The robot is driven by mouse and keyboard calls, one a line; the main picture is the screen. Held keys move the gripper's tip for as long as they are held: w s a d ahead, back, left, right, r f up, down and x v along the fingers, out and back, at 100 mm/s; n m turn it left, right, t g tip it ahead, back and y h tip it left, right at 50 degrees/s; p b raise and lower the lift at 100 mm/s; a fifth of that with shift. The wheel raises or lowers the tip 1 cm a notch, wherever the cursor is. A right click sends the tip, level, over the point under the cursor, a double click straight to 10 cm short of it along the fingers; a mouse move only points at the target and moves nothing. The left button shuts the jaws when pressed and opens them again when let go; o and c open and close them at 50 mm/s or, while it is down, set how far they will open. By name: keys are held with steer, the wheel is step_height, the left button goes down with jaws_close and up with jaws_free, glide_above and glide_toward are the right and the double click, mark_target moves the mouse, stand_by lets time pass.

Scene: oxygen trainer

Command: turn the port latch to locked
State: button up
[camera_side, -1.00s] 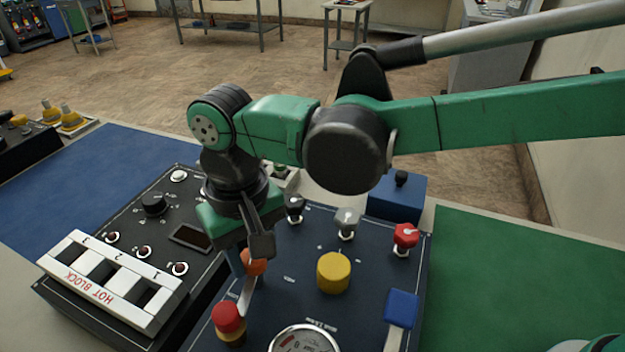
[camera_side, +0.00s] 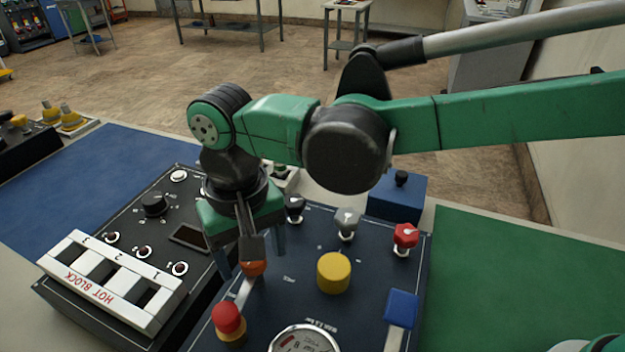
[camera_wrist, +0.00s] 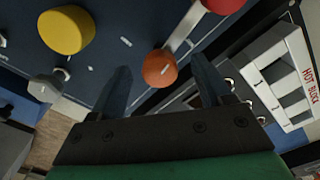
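An orange round knob (camera_side: 253,268) sits at one end of a thin metal bar (camera_side: 244,292) on the dark panel (camera_side: 290,285). I take this bar and knob to be the port latch, but its label cannot be read. A red knob (camera_side: 228,318) is by the bar's other end. My gripper (camera_side: 252,258) points down over the orange knob, which it partly hides in the side view. In the wrist view my gripper (camera_wrist: 160,76) is open, with the orange knob (camera_wrist: 159,68) showing between its two fingers. Contact with either finger cannot be made out.
A yellow knob (camera_side: 333,272), grey knob (camera_side: 347,222), red valve knob (camera_side: 405,236), blue handle (camera_side: 401,308) and gauge (camera_side: 303,340) surround the spot. The hot block unit (camera_side: 110,280) stands close on the left. A green mat (camera_side: 520,290) is clear at right.

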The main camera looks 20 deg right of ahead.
steer(key=shift+r, duration=2.85)
steer(key=shift+w+d, duration=0.1)
steer(key=shift+d, duration=0.05)
steer(key=w+d+r+t+y, duration=0.1)
steer(key=d+t, duration=0.1)
steer(key=d, duration=0.6)
steer(key=w+d+r+t, duration=0.1)
steer(key=d, duration=0.7)
steer(key=s+d+f+t, duration=0.2)
steer(key=d, duration=0.4)
steer(key=s+d+f+m+t+h, duration=0.1)
steer(key=s+d+f+t, duration=0.1)
steer(key=d, duration=0.4)
steer(key=shift+s+d, duration=0.4)
steer(key=shift+s, duration=0.3)
steer(key=shift+o, duration=0.3)
steer(key=shift+a+r, duration=0.1)
steer(key=shift+a, duration=0.05)
